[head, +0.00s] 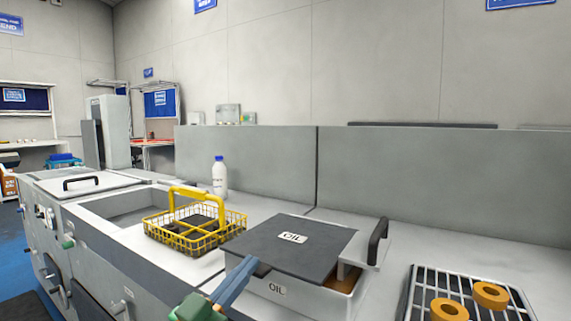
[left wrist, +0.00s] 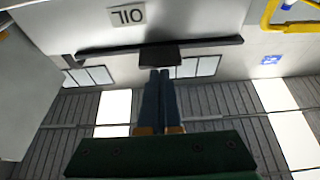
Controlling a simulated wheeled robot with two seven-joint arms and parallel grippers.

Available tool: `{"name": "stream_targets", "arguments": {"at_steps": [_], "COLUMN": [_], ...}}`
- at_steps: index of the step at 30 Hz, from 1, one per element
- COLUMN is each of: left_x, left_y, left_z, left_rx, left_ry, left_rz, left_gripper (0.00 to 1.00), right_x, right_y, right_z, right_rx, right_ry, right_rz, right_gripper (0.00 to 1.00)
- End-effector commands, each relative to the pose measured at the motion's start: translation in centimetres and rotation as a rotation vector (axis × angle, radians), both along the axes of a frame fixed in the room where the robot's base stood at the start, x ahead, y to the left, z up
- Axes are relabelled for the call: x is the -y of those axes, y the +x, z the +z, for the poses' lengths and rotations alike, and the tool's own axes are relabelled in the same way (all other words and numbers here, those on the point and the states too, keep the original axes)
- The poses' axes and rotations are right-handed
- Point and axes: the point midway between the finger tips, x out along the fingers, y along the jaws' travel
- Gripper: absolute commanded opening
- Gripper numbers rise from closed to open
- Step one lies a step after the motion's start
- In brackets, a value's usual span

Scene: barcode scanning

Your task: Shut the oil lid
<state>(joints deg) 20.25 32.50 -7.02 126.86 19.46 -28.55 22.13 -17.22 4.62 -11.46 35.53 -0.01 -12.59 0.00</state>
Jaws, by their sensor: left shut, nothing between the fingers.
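The oil lid (head: 270,248) is a dark grey flat plate with a white OIL label. It lies over the white oil box (head: 315,301), which has its own OIL label on the front (left wrist: 127,16). At the right, a gap beside the lid shows brown inside the box. The left wrist view shows the lid edge-on as a dark bar (left wrist: 105,50) with a small dark tab (left wrist: 160,57). My left gripper (head: 246,273) has its blue fingers shut and empty, tips at the tab by the lid's front-left edge; whether they touch is unclear. My right gripper is out of view.
A yellow wire basket (head: 176,238) stands left of the oil box, with a white bottle (head: 219,178) behind it. A rack (head: 417,287) with orange rings (head: 490,295) lies to the right. A grey back panel (head: 430,185) borders the counter, which is clear behind the rack.

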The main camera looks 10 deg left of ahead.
Motion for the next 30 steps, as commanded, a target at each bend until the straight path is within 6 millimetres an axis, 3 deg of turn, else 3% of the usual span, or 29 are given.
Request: {"name": "stream_targets", "arguments": {"at_steps": [1,6,24,27,30], "left_x": [0.0,0.0,0.0,0.0,0.0], "left_y": [0.0,0.0,0.0,0.1,0.3], "left_z": [-0.9,-1.2,-1.4,-1.0,0.6], "left_rx": [0.011,0.034,0.030,0.030,0.032], "left_ry": [-0.005,-0.013,-0.013,-0.013,-0.013], "left_rz": [0.000,0.000,-0.001,-0.001,0.001], "left_gripper": [0.00,0.00,0.00,0.00,0.00], "right_x": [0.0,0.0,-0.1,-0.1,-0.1], "right_y": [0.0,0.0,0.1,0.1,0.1], "right_z": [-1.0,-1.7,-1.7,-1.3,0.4], "right_rx": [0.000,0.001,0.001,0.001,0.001], "right_ry": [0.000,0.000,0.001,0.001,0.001], "right_rz": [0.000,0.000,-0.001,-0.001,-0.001], "right_gripper": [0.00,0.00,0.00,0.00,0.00]}}
